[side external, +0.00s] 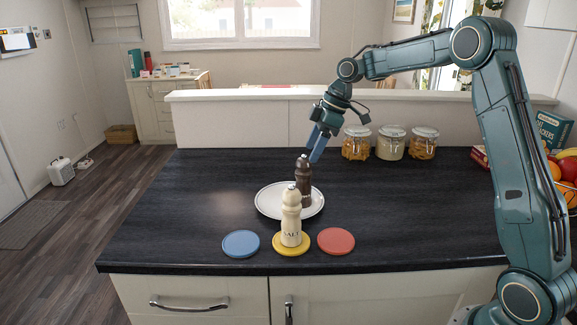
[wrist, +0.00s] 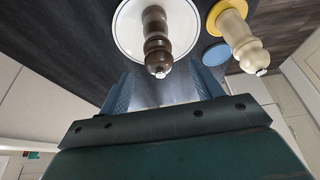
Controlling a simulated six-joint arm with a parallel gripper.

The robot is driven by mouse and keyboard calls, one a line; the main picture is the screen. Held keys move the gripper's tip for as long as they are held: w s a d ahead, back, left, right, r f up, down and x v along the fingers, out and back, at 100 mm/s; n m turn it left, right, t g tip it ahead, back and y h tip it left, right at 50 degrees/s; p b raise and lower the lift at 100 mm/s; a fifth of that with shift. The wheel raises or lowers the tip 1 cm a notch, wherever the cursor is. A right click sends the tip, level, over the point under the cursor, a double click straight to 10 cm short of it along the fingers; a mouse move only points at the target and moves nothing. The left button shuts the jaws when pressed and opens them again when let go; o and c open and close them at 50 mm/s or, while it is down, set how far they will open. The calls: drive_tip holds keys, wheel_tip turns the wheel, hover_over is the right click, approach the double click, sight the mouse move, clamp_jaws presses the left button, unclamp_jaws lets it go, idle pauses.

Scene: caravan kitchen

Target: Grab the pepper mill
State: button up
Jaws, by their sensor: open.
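The pepper mill (side external: 304,183) is dark brown and stands upright on a white plate (side external: 264,205). It also shows in the wrist view (wrist: 156,45), beyond my fingertips. My gripper (side external: 318,145) is just above and to the right of the mill's top in the side view. In the wrist view my gripper's fingers (wrist: 163,90) are spread apart with nothing between them. The cream salt mill (side external: 291,218) stands on a yellow coaster (side external: 276,246), in front of the plate. It partly hides the plate and the lower part of the pepper mill.
A blue coaster (side external: 241,244) and a red coaster (side external: 336,241) flank the yellow one. Glass jars (side external: 391,144) stand at the counter's back. A fruit bowl (side external: 570,197) and boxes are at the right. The counter's left part is clear.

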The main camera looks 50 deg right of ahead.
sight(304, 168)
drive_tip(key=shift+x, duration=1.25)
drive_tip(key=shift+d+x, duration=0.2)
drive_tip(key=shift+x, duration=2.4)
clamp_jaws()
drive_tip(key=shift+r, duration=0.15)
drive_tip(key=shift+r, duration=4.85)
